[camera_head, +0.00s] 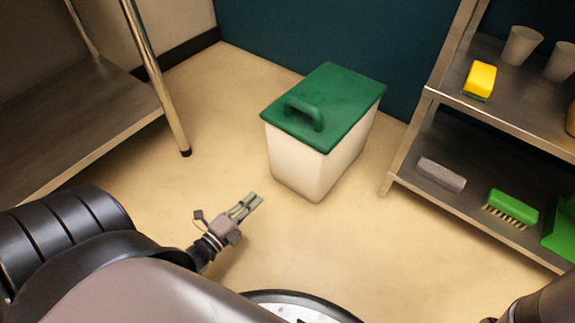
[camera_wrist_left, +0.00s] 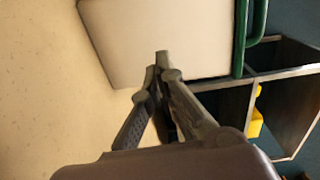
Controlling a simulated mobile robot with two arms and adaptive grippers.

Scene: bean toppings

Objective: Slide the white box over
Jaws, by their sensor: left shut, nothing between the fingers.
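The white box (camera_head: 318,172) stands on the floor near the teal wall, with a green lid (camera_head: 335,100) and a green handle on top. My left gripper (camera_head: 251,201) is low over the floor, in front and to the left of the box, with its fingers shut and empty. In the left wrist view the box (camera_wrist_left: 165,35) fills the upper middle, and the shut fingertips (camera_wrist_left: 158,65) point at its side. I cannot tell whether they touch it there; in the head view there is a gap. My right gripper does not show.
A metal shelf (camera_head: 410,150) stands right of the box, holding cups, a yellow sponge (camera_head: 480,79), a grey block (camera_head: 441,174) and a green brush (camera_head: 512,206). A metal table (camera_head: 70,135) with a leg (camera_head: 165,100) stands at the left. The floor (camera_head: 215,115) between table and box is clear.

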